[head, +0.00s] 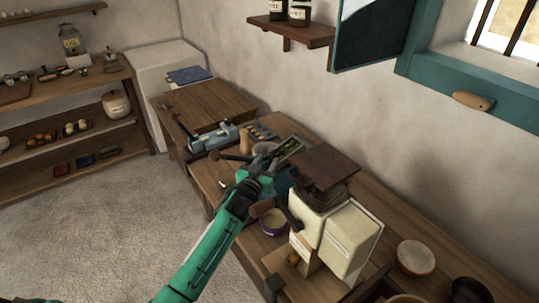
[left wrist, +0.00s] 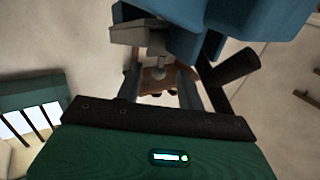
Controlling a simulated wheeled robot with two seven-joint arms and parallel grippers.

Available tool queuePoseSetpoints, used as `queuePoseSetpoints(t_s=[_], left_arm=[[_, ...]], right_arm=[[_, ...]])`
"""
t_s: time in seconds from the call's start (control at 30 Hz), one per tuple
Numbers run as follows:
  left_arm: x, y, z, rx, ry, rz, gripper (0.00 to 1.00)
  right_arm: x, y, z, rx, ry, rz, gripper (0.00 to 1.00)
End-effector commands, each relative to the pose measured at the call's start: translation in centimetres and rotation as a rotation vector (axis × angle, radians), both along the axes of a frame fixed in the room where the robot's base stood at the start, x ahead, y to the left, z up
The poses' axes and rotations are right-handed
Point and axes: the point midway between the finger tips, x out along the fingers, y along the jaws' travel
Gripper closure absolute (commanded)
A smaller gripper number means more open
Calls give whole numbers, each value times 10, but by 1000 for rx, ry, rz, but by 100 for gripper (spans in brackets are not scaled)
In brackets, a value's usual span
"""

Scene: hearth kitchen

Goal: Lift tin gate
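Two cream, labelled box-like tins, a front one (head: 350,240) and one behind it (head: 312,212), stand on the wooden counter right of my left gripper. I cannot tell which part is the gate. My left gripper (head: 265,165) is above the counter, left of the tins and apart from them. In the left wrist view its two dark fingers (left wrist: 160,88) stand apart, with a brown surface seen through the gap. A blue shape (left wrist: 240,30) and a grey block (left wrist: 140,35) fill the top of that view, close up. My right gripper is out of view.
A dark wooden stack (head: 322,168) stands behind the tins. A purple-rimmed bowl (head: 272,222) sits left of them and an orange bowl (head: 415,257) right. A blue-grey device (head: 222,137) lies farther back. A wall shelf (head: 292,30) hangs above. The floor at left is clear.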

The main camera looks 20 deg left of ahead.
Motion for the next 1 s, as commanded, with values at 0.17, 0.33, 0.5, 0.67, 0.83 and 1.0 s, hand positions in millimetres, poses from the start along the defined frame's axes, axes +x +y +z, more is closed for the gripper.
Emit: queuePoseSetpoints(t_s=[0.17, 0.33, 0.5, 0.67, 0.83, 1.0], left_arm=[[22, -2, 1, 0, 0, 0, 62], [31, -3, 0, 0, 0, 0, 62], [33, -3, 0, 0, 0, -1, 62], [33, -3, 0, 0, 0, 0, 63], [33, -3, 0, 0, 0, 0, 97], [33, -3, 0, 0, 1, -1, 100]], right_arm=[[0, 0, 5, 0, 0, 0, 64], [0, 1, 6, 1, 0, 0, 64], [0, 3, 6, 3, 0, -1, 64], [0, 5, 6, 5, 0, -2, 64], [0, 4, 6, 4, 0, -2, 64], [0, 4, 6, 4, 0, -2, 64]])
